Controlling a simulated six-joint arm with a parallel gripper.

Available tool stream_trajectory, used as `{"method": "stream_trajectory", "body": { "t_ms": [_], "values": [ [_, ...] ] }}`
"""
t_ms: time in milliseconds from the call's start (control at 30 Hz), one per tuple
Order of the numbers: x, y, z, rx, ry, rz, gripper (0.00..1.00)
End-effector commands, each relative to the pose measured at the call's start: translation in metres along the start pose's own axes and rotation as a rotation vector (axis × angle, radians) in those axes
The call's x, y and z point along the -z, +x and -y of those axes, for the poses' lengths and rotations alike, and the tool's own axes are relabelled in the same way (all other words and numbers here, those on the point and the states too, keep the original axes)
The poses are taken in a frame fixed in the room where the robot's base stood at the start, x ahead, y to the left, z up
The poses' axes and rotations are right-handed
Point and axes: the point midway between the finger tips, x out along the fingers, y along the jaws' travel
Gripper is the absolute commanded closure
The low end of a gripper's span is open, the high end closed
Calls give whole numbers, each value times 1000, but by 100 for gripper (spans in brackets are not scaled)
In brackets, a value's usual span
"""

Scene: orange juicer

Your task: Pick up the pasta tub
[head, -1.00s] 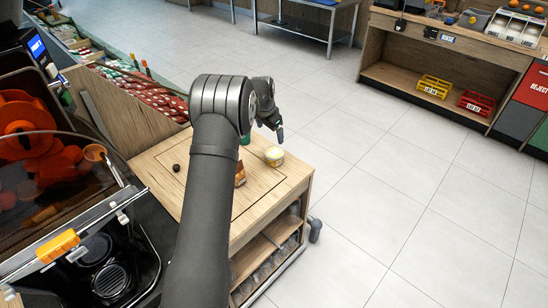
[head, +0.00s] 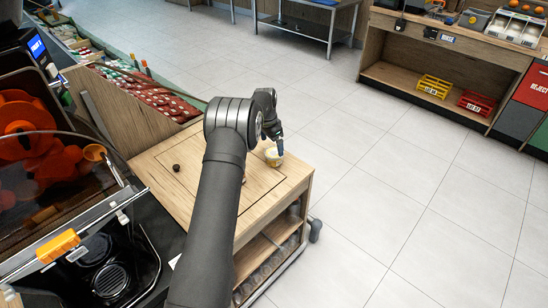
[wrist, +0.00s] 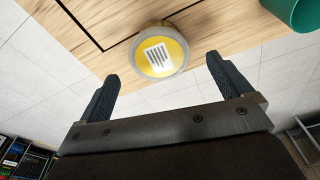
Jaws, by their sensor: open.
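The pasta tub (wrist: 160,52) is a small round tub with a yellow lid and a white label, standing near the edge of the wooden cart top. It also shows in the head view (head: 273,156), partly behind my gripper. My gripper (wrist: 160,75) is open, with its two dark fingers apart on either side of the tub's lower edge in the wrist view. The tub lies just beyond the fingertips, and nothing is held. In the head view my gripper (head: 281,147) is right at the tub; I cannot tell whether they touch.
A green round container (wrist: 293,12) stands on the wooden cart top (head: 255,195) to the tub's right in the wrist view. A small dark round object (head: 176,167) lies on the cart's left part. The orange juicer (head: 45,150) stands at the left.

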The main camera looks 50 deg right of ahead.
Motion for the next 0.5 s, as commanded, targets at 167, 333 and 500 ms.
{"method": "stream_trajectory", "body": {
  "t_ms": [167,333,500],
  "values": [
    [0,9,0,1,0,-1,5],
    [2,27,-2,-1,0,1,5],
    [3,52,-2,0,-1,-1,5]
  ]
}}
